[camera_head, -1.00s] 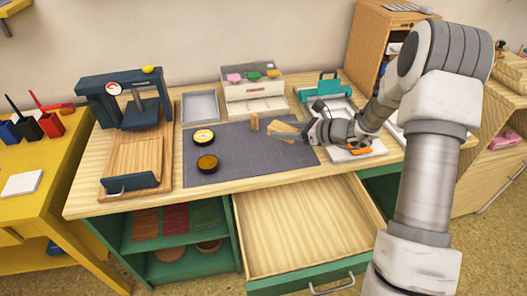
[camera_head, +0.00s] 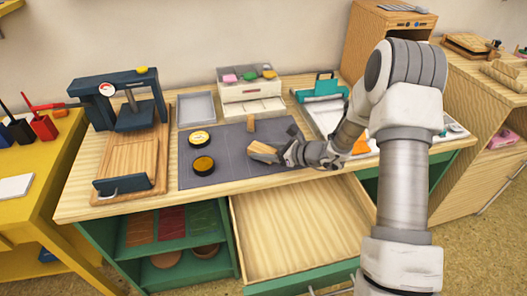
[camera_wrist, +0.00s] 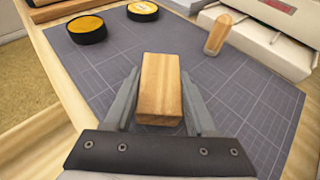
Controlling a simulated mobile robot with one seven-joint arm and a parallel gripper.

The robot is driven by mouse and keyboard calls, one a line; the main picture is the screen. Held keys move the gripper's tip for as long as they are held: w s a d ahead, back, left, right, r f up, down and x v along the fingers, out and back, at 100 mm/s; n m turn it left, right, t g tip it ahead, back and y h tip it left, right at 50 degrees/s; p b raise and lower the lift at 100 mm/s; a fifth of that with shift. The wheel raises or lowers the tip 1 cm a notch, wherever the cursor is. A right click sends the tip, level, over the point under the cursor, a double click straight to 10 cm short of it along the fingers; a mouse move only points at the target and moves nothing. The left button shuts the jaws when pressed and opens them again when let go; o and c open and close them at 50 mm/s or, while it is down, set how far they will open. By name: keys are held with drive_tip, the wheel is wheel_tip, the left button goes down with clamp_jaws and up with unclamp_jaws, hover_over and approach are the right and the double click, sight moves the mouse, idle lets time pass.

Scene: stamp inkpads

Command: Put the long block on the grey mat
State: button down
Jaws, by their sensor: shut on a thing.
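The long block (camera_head: 262,148), a plain light wooden block, is between the fingers of my gripper (camera_head: 274,151), which is shut on it. In the wrist view the block (camera_wrist: 160,84) sticks out ahead between the two grey fingers (camera_wrist: 158,108). The block is over the right part of the grey mat (camera_head: 225,145), which has grid lines and lies on the wooden workbench. I cannot tell whether the block's underside touches the mat. My gripper comes in from the right and hides part of the mat's right side.
An upright wooden peg (camera_head: 251,124) stands on the mat behind the block. Two round inkpads, one yellow (camera_head: 199,138) and one dark-rimmed (camera_head: 203,165), sit on its left. A press (camera_head: 125,110) stands further left. An open, empty drawer (camera_head: 290,230) juts out in front.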

drive_tip(key=shift+f, duration=0.25)
drive_tip(key=shift+c, duration=1.1)
unclamp_jaws()
drive_tip(key=shift+r, duration=0.1)
